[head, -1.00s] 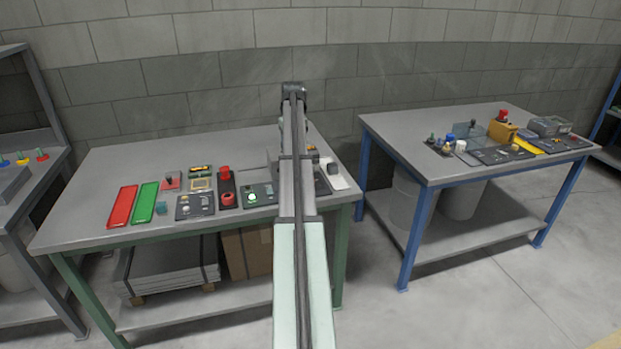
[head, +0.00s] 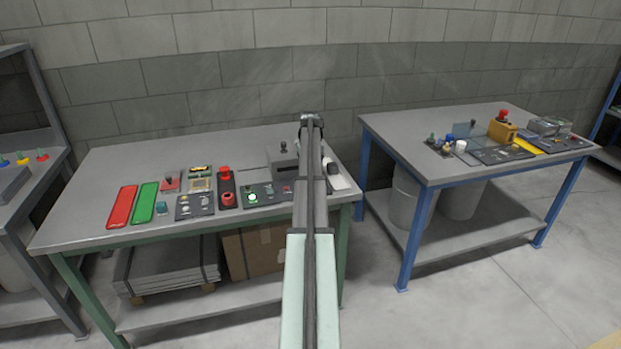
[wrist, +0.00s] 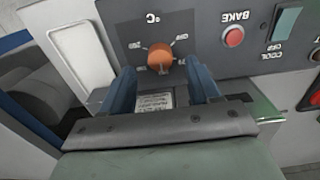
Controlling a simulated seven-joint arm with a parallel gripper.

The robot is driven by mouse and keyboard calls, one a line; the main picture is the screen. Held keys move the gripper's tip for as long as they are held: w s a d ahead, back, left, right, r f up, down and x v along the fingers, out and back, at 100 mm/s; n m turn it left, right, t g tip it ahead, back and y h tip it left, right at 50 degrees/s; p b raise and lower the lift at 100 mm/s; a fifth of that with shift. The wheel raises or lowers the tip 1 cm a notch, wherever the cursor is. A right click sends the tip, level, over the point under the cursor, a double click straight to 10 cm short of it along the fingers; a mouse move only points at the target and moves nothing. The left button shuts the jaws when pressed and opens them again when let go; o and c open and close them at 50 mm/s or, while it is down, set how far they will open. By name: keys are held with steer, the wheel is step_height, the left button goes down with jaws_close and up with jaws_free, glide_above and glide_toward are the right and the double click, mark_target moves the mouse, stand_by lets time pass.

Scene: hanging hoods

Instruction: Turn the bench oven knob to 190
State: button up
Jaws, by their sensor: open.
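An orange knob (wrist: 160,57) sits on a dark square dial plate (wrist: 150,35) in the wrist view. In the head view my arm hides the gripper and the knob.
Right of the dial in the wrist view are a red button (wrist: 233,36) marked "BAKE" and a greenish rocker switch (wrist: 285,23) marked "COOL" and "OFF". In the head view, several devices stand on the green-legged bench (head: 110,170); a blue-legged bench (head: 400,135) stands to the right.

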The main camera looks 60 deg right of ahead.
steer(key=shift+f, duration=1.85)
steer(key=c, duration=1)
steer(key=shift+c, duration=0.2)
steer(key=m, duration=0.5)
steer(key=shift+m, duration=0.3)
steer(key=m, duration=0.6)
